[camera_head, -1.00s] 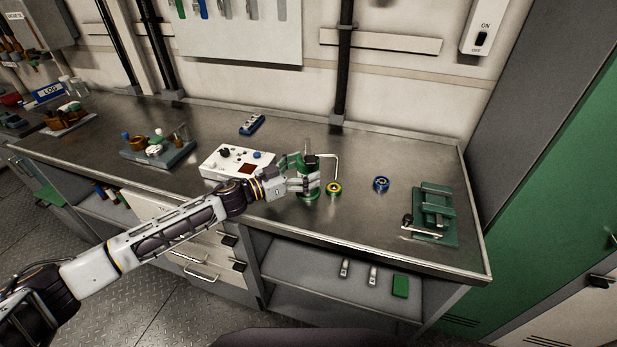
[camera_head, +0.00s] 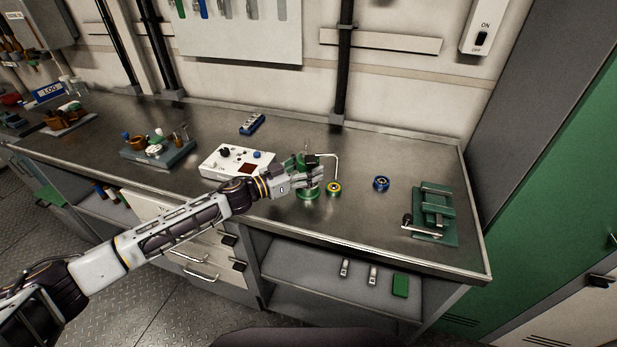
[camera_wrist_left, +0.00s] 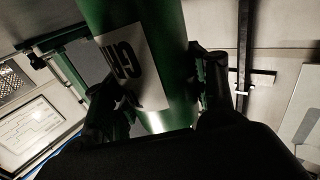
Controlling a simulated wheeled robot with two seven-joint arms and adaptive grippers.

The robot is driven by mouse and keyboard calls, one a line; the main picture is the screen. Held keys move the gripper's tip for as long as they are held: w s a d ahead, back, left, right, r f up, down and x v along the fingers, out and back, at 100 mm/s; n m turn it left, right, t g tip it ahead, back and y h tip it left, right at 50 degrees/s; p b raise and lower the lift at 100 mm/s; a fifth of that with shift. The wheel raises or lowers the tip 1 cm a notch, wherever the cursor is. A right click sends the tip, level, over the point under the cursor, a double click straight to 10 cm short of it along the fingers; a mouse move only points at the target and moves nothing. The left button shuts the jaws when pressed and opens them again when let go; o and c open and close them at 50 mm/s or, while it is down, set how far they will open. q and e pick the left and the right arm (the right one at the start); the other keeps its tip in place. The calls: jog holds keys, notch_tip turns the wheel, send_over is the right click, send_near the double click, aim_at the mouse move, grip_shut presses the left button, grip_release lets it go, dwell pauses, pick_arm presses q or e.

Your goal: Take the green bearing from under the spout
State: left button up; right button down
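My left gripper (camera_head: 318,177) is over the bench, in front of a green dispenser with a thin bent spout (camera_head: 337,165). The dispenser's round green base (camera_head: 308,194) shows below the fingers; the gripper hides part of its body. In the left wrist view a green cylinder with a lettered white label (camera_wrist_left: 130,65) stands beyond the fingers, which are apart; contact cannot be told. A small ring-shaped bearing (camera_head: 333,189) lies under the spout tip, apart from the fingers. My right gripper is not in view.
A blue bearing (camera_head: 381,183) lies to the right, then a green fixture (camera_head: 434,212) near the bench's right end. A white control box (camera_head: 232,163) stands left of the dispenser. The bench (camera_head: 370,230) is bare in front of the bearings.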

aim_at(309, 143)
pick_arm(q)
jog(key=c, duration=0.9)
jog(key=shift+w+r, duration=0.1)
jog(key=shift+r, duration=0.05)
grip_shut()
jog(key=shift+r, duration=0.1)
jog(key=shift+r, duration=1.1)
notch_tip(309, 143, up, 4)
jog(key=shift+r+p, duration=0.25)
jog(key=shift+p, duration=0.45)
jog(key=shift+r, duration=1.55)
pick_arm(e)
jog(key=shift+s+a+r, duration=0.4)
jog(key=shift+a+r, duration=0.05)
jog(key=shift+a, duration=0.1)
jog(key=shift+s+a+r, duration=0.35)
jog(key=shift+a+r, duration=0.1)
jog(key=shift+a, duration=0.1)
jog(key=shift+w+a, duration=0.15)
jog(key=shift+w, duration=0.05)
